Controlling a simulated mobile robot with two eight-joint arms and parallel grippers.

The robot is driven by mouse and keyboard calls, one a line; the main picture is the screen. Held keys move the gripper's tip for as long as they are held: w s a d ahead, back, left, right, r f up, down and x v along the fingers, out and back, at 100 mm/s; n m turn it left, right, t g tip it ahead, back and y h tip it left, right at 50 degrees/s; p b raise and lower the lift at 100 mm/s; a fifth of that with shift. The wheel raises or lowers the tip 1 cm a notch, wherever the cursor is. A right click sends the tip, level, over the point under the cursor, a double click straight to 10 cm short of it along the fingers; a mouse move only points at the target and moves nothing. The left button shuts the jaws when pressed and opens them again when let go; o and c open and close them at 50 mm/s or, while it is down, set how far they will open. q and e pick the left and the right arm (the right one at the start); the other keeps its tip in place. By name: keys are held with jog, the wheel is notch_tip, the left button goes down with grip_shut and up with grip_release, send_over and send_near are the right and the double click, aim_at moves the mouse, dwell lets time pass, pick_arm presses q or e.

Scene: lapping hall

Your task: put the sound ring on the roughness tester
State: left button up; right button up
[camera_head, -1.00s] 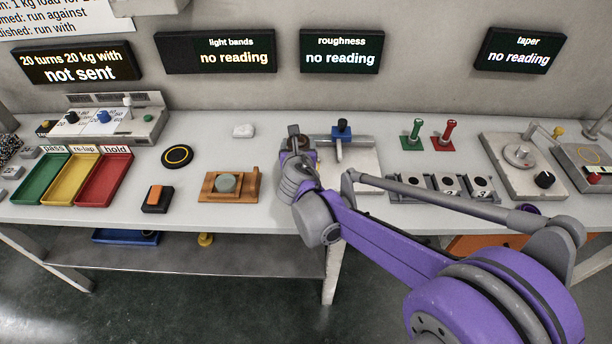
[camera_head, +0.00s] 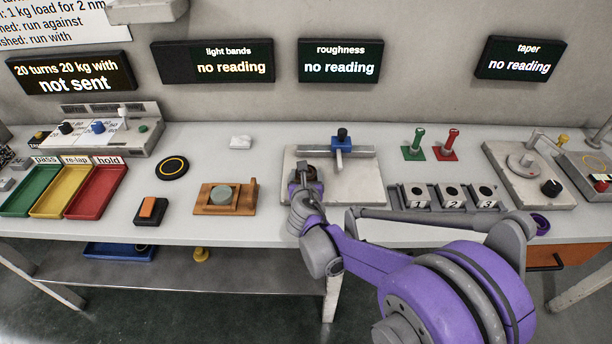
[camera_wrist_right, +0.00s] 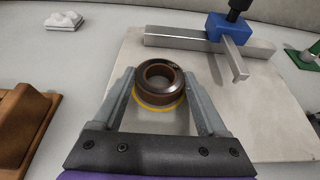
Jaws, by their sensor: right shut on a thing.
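The roughness tester is a pale flat plate (camera_head: 355,190) with a grey bar and a blue stylus head (camera_head: 341,141) at its back, below the roughness display. My right gripper (camera_head: 308,178) is over the plate's left part and shut on a dark brown ring (camera_head: 311,172). In the right wrist view the ring (camera_wrist_right: 160,80) sits upright, hole up, between the two fingers of the gripper (camera_wrist_right: 160,85). I cannot tell whether the ring touches the plate (camera_wrist_right: 262,110). My left gripper is not in view.
Left of the tester stand a wooden block with a grey-green disc (camera_head: 222,194), an orange switch (camera_head: 148,208) and coloured trays (camera_head: 96,192). A numbered rack (camera_head: 447,197) and green and red posts (camera_head: 416,145) stand to the right. The plate's right part is clear.

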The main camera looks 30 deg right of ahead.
jog(key=shift+f, duration=0.15)
jog(key=o, duration=1.5)
jog(key=shift+c, duration=0.2)
jog(key=shift+r, duration=0.2)
